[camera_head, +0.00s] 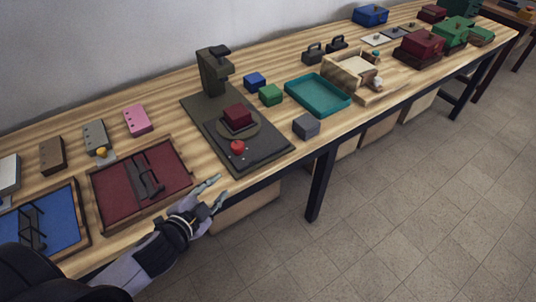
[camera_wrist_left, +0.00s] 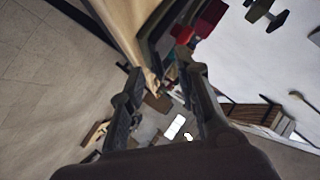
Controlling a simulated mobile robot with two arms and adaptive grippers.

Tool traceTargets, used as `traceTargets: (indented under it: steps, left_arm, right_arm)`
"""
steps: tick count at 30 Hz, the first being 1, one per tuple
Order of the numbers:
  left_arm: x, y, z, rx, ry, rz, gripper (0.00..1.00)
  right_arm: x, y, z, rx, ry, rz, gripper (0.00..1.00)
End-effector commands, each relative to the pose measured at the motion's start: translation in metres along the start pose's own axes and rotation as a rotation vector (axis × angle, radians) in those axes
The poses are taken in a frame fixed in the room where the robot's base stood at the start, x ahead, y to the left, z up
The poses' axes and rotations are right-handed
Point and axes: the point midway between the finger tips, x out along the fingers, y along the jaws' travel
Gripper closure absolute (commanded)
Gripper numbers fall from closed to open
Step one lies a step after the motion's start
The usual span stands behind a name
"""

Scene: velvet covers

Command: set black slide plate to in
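A black plate (camera_head: 262,159) lies on the wooden table as the base of a device with an upright dark column (camera_head: 212,76). A round dark disc on it carries a dark red block (camera_head: 237,116), and a bright red knob (camera_head: 237,147) sits in front. I cannot tell how far the plate is slid in. My left gripper (camera_head: 214,192) is open and empty at the table's front edge, just in front of and left of the plate, apart from it. Its spread fingers (camera_wrist_left: 158,75) show in the left wrist view, with the red block (camera_wrist_left: 209,17) beyond. My right gripper is out of view.
A dark red tray (camera_head: 110,196) with black bars and a blue tray (camera_head: 62,207) lie left of the plate. A teal tray (camera_head: 318,93) and a grey block (camera_head: 306,126) stand to its right. The floor in front is clear.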

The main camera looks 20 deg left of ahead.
Motion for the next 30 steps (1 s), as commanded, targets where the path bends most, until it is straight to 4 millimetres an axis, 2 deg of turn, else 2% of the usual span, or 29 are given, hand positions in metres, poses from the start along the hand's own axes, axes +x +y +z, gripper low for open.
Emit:
traceTargets:
  steps: [3,6,10,14,23,30]
  left_arm:
    - [0.003,-0.002,-0.019,0.153,0.169,0.015,0.7]
    - [0.002,0.001,-0.029,0.226,0.256,0.031,0.7]
    - [0.002,0.003,-0.035,0.26,0.301,0.042,0.7]
    - [0.011,0.003,-0.039,0.26,0.306,0.04,0.7]
    - [0.055,0.005,-0.053,0.259,0.304,0.038,0.7]
    - [0.098,0.009,-0.066,0.258,0.303,0.038,0.7]
  right_arm:
    - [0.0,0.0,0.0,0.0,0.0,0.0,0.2]
    - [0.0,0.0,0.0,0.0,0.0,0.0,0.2]
    - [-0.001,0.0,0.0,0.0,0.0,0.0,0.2]
    - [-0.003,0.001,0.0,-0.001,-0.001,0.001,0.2]
    - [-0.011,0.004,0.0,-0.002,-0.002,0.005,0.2]
    - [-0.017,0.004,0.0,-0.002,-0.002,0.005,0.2]
